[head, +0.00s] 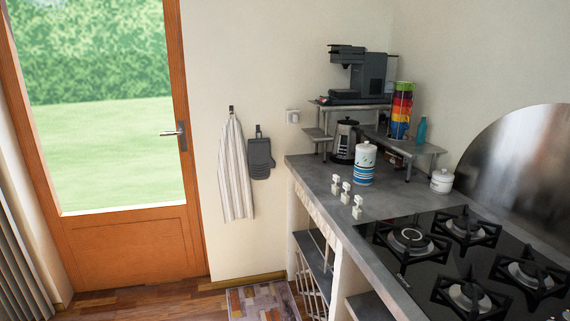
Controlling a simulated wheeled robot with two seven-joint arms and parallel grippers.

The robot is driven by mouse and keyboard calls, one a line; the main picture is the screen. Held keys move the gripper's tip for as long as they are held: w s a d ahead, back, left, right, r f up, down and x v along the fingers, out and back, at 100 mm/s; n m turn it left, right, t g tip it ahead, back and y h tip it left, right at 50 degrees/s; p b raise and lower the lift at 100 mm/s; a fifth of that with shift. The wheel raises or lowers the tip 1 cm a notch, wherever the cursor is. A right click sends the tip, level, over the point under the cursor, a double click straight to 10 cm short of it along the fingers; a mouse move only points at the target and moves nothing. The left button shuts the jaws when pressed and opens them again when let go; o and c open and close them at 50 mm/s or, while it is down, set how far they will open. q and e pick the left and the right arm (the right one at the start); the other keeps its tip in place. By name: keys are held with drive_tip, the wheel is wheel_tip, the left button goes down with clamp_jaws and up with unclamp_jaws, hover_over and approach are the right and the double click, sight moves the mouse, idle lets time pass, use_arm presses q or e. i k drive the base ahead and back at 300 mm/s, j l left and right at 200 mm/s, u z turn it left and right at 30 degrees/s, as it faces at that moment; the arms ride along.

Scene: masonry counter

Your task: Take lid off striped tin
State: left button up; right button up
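The striped tin (364,171) stands upright on the grey counter, white above with blue stripes around its lower part. Its white lid (367,148) sits on top, with a small knob. Neither of my grippers shows in the head view.
The counter (318,175) also holds a dark kettle (344,142), a small white lidded pot (441,181) and several small white pieces (346,190) near its front edge. A raised shelf (420,147) with colourful stacked cups (402,108) stands behind. A gas hob (455,250) fills the right.

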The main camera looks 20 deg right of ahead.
sight(366, 147)
drive_tip(key=i+j+z, duration=0.1)
drive_tip(key=i+z, duration=0.15)
drive_tip(key=i, duration=0.3)
drive_tip(key=i+j+z, duration=0.25)
drive_tip(key=i, duration=0.3)
